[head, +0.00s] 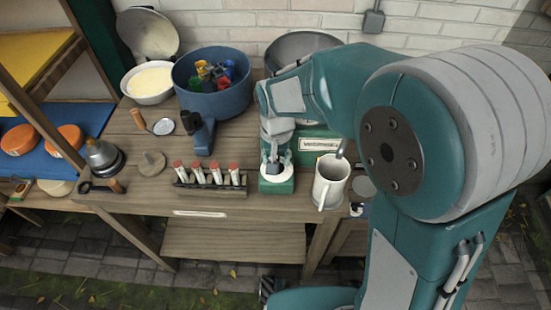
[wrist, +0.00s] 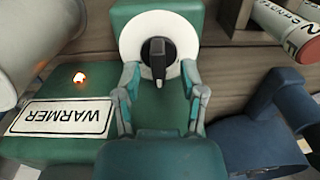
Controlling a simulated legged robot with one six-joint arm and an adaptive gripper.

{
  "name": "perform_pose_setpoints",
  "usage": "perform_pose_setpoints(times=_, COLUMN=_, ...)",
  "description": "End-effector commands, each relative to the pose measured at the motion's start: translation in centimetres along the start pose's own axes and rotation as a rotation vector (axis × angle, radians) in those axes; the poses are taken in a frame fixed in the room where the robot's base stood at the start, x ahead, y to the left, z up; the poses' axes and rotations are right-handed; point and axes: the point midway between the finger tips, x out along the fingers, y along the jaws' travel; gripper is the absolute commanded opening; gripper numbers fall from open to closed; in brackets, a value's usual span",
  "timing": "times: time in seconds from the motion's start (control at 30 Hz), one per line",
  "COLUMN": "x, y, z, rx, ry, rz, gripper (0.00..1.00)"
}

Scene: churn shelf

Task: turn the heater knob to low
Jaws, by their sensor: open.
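The heater is a green box with a sign reading WARMER (wrist: 60,118), and it also shows in the head view with its sign (head: 319,145). Its black knob (wrist: 158,60) sits on a round white dial (wrist: 130,42) on the green front part. The knob's bar stands about upright in the wrist view; no low or high marks can be read. My gripper (wrist: 160,88) is open, its fingers spread to either side below the knob, with no clear contact. In the head view my gripper (head: 276,155) is over the dial (head: 277,186) and partly hides the knob.
A lit orange lamp (wrist: 79,77) is on the heater. A white mug (head: 330,182) stands close right of the dial. A rack of red-capped tubes (head: 210,178) is close left. A blue tub (head: 213,98), a blue tool (head: 200,132) and a bowl (head: 149,82) stand farther left.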

Motion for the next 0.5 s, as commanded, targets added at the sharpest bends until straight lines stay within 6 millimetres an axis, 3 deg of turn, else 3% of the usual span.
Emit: perform_pose_setpoints(times=0.5, x=-9.7, y=-0.3, z=-0.1, rx=-0.001, ry=0.001, rz=0.001, gripper=0.53)
